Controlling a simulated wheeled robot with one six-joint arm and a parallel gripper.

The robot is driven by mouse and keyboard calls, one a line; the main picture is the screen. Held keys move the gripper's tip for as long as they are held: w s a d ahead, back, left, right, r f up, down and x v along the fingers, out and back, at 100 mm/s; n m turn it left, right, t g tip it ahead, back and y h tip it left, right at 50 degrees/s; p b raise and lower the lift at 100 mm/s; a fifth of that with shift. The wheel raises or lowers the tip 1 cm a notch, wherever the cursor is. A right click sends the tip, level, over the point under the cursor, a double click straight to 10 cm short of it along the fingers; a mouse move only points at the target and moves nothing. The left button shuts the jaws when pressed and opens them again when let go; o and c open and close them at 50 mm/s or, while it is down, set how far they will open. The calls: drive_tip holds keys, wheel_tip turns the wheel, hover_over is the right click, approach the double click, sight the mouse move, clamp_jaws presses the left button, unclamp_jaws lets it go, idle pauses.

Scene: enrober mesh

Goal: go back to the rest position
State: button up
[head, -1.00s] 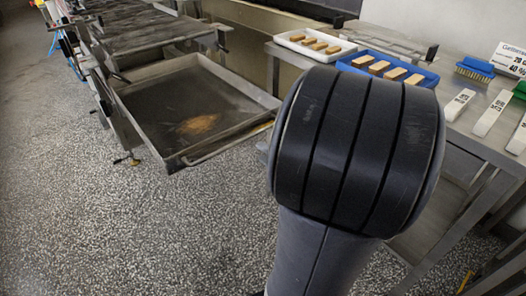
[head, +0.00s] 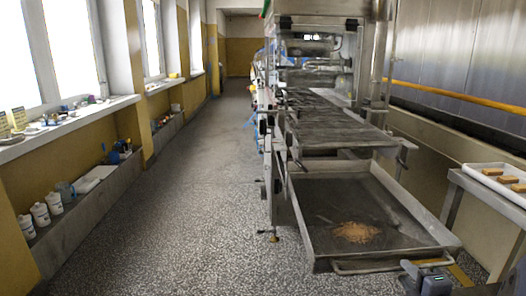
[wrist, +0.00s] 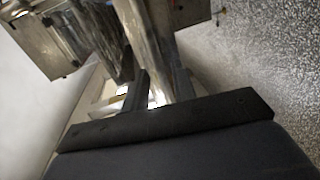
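My gripper (wrist: 160,88) shows in the wrist view, with two dark fingers standing up from a wide dark body at the bottom. The fingers look apart, with a bright background and no clear held thing between them. The picture is tilted and blurred there. In the head view a dark grey part with a small blue light shows at the bottom right edge; I cannot tell if it is my gripper.
The enrober line (head: 335,125) stands right of centre, with a low steel tray (head: 325,238) holding a brown crumb patch (head: 356,231). A white tray (head: 487,176) with brown bars sits on the table at right. Speckled floor (head: 185,215) is free at left, beside the window ledge (head: 70,125).

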sight(401, 268)
drive_tip(key=shift+w+f, duration=0.15)
drive_tip(key=shift+w, duration=0.7)
drive_tip(key=shift+w+f, duration=0.15)
drive_tip(key=shift+w, duration=0.7)
drive_tip(key=shift+a, duration=0.1)
